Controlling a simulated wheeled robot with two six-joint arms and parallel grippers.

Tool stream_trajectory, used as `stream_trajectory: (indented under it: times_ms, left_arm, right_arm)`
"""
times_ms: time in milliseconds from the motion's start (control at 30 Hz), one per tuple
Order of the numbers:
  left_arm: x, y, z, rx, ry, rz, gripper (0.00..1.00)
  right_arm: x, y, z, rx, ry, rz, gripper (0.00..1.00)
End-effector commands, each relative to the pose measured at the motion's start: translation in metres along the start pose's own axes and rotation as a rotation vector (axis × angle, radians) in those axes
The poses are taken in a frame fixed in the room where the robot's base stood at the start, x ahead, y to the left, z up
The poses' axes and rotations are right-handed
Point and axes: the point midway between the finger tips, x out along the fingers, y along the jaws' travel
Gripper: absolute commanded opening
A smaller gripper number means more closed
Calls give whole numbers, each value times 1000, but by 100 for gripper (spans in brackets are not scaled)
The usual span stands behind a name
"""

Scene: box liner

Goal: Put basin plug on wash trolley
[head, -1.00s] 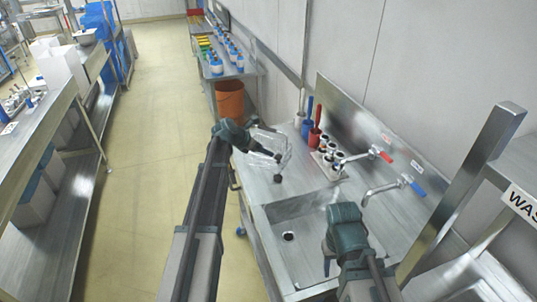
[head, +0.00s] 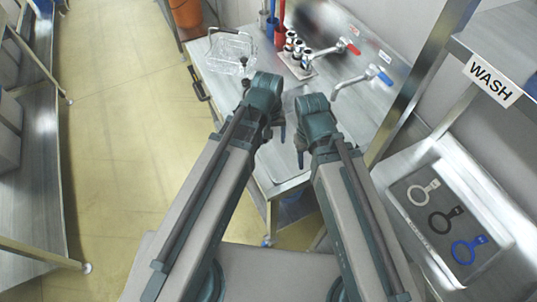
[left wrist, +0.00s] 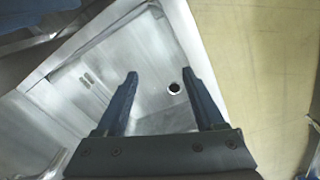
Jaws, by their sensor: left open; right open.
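A small black piece, possibly the basin plug (head: 246,84), stands on the steel counter beside the wire basket, partly behind my left arm. I cannot tell for certain what it is. The wash trolley is at the right, a steel frame with a WASH sign (head: 490,83). My left gripper (head: 270,138) is open and empty over the sink basin.
A wire basket (head: 232,50) stands on the counter. A rack of small bottles (head: 296,55) and taps with red and blue handles (head: 350,47) are behind the basin. A grey tray (head: 408,180) at right shows white, black and blue ring shapes. The floor at left is clear.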

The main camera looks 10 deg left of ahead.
Motion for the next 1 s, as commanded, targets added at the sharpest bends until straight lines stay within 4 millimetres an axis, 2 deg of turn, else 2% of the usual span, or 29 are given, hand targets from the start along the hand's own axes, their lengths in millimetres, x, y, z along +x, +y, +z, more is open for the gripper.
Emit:
stream_trajectory:
  times_ms: [33,100,200,300,733,1000]
  left_arm:
    - [0,-2,22,112,-11,-35,71]
    - [-1,-6,40,250,-28,-79,71]
    - [-2,-10,56,394,-48,-123,71]
    - [-3,-12,65,476,-61,-147,71]
    - [1,-13,67,508,-67,-156,71]
    - [46,-15,68,508,-67,-155,71]
  right_arm:
    - [0,0,0,0,0,0,50]
    - [0,0,0,0,0,0,50]
    - [0,0,0,0,0,0,50]
    - [0,0,0,0,0,0,50]
    - [4,0,0,0,0,0,50]
    - [49,-5,-3,-1,0,0,50]
